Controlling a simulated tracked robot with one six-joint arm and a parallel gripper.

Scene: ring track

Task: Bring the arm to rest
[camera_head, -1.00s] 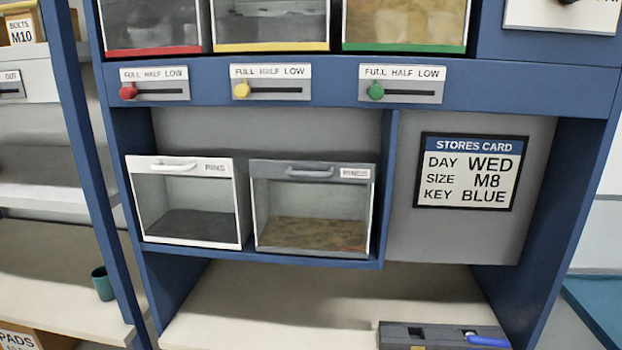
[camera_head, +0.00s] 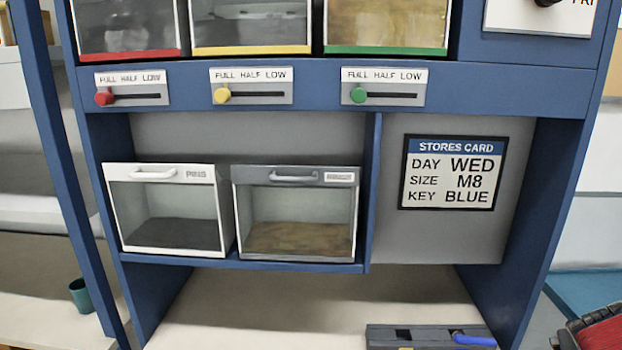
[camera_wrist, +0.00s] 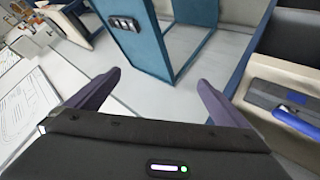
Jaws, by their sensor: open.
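My gripper (camera_wrist: 145,92) shows in the wrist view with its two dark fingers spread apart. It is open, and nothing is between the fingers. Floor and a blue frame lie beyond it. In the head view a red and dark part (camera_head: 597,330) shows at the lower right corner; I cannot tell whether it is part of my arm. The gripper itself is not visible in the head view.
A blue cabinet holds a white-framed bin (camera_head: 170,212), a grey-framed bin (camera_head: 295,215) and a stores card (camera_head: 454,172). Three sliders sit above. A grey box with a blue handle (camera_head: 474,341) lies on the worktop. A green cup (camera_head: 81,296) stands at left.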

